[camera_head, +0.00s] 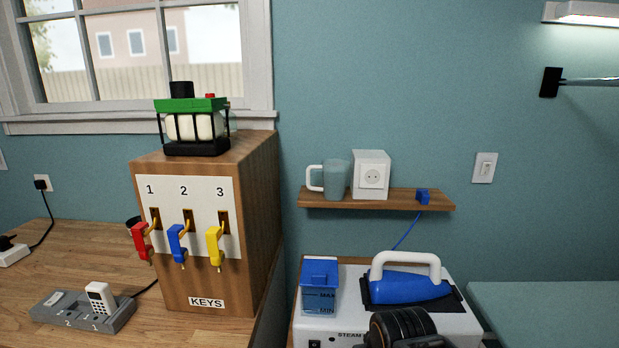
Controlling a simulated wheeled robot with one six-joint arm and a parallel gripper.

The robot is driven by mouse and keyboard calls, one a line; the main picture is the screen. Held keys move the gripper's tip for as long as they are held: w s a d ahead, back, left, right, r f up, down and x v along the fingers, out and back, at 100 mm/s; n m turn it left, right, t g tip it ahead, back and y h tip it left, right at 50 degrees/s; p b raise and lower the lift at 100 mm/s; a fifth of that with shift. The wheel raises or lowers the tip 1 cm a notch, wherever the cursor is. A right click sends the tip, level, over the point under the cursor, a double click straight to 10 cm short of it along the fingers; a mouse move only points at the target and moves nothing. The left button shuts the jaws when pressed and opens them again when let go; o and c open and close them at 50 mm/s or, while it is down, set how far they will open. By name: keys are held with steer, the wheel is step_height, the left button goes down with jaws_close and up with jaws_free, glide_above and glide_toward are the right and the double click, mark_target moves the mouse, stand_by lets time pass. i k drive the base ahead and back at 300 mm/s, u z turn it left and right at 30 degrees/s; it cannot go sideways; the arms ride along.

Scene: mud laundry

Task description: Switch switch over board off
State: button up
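A white wall switch (485,167) is mounted on the teal wall, right of the small wooden shelf and above the pale blue board (560,310). Its rocker is small in this view, and I cannot tell which way it is tipped. A white lamp (585,13) at the top right of the wall appears lit. My gripper's fingers are not in view, so I cannot see whether they are open or shut.
A steam station with a blue iron (408,288) stands below. A black rail bracket (550,82) sticks out upper right. The wall around the switch is clear.

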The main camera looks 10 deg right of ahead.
mark_target(486, 168)
steer(key=z, duration=1.25)
steer(key=k, duration=0.65)
steer(key=z, duration=0.6)
steer(key=i, duration=1.35)
steer(key=u, duration=0.85)
